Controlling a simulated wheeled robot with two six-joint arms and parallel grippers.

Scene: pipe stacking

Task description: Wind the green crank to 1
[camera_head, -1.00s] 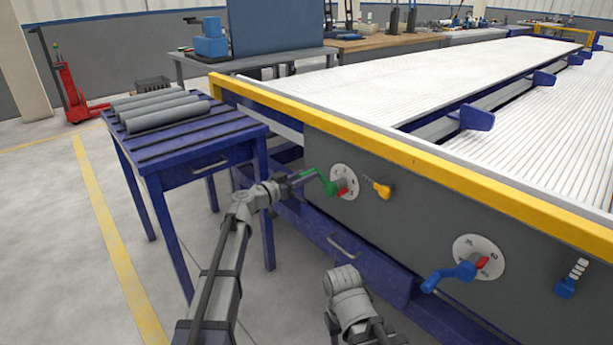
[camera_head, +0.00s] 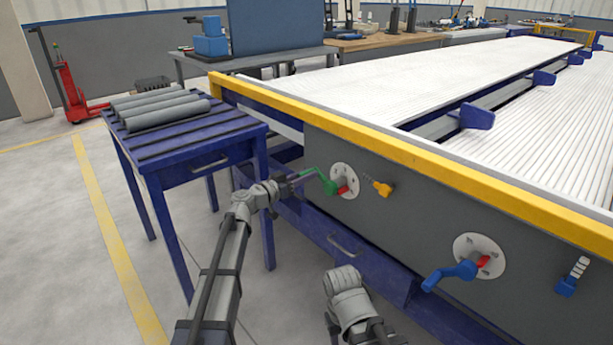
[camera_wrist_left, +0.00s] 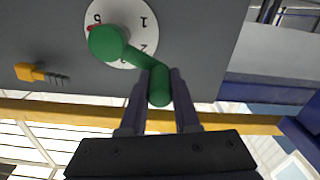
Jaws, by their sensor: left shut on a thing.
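The green crank (camera_head: 329,185) sits on a round white dial (camera_head: 350,172) on the grey side panel of the long machine. My left gripper (camera_head: 294,179) reaches it from the left. In the left wrist view, the crank's hub (camera_wrist_left: 106,43) covers part of the numbered dial, and my left gripper (camera_wrist_left: 161,84) is shut on the crank's handle (camera_wrist_left: 160,90), one dark finger on each side. A red pointer (camera_wrist_left: 91,28) shows at the hub's edge near a numeral that looks like 5, away from the 1. Part of my right arm shows at bottom centre; its fingers are not visible.
A yellow fitting (camera_head: 382,188) sits just right of the green dial, and a blue crank (camera_head: 449,275) on another dial further right. A yellow rail (camera_head: 420,160) runs above. A blue table (camera_head: 190,140) with grey pipes (camera_head: 168,113) stands left; a blue drawer front lies below.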

